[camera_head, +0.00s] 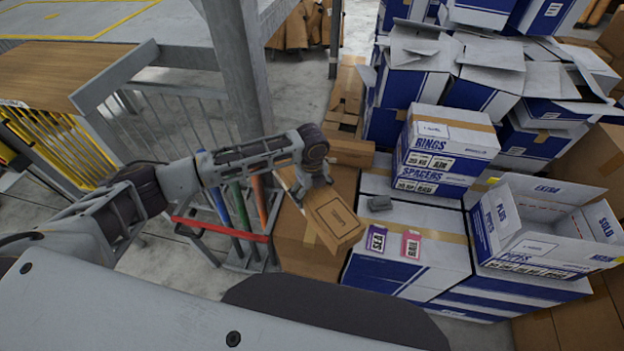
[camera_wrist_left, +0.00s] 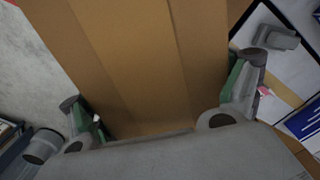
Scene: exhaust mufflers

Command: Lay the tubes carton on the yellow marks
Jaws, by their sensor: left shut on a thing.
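My left gripper (camera_head: 312,182) is shut on a brown carton (camera_head: 334,219), which is tilted and has a dark outlined print on its face. No name on it is readable, so I cannot tell from print that it is the tubes carton. In the left wrist view the carton (camera_wrist_left: 145,60) fills the space between the two fingers of the left gripper (camera_wrist_left: 160,115). In the head view it hangs beside the left edge of a white and blue box stack, over brown cardboard. Small yellow patches show on the cardboard below it, partly hidden by the carton. My right gripper is not in view.
The white and blue stack (camera_head: 405,262) carries purple and pink cards and a small grey object (camera_head: 380,203). The Rings box (camera_head: 450,140) and an open Pipes box (camera_head: 545,230) stand right. A rack with coloured tubes (camera_head: 245,205) and a grey post (camera_head: 235,70) stand left.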

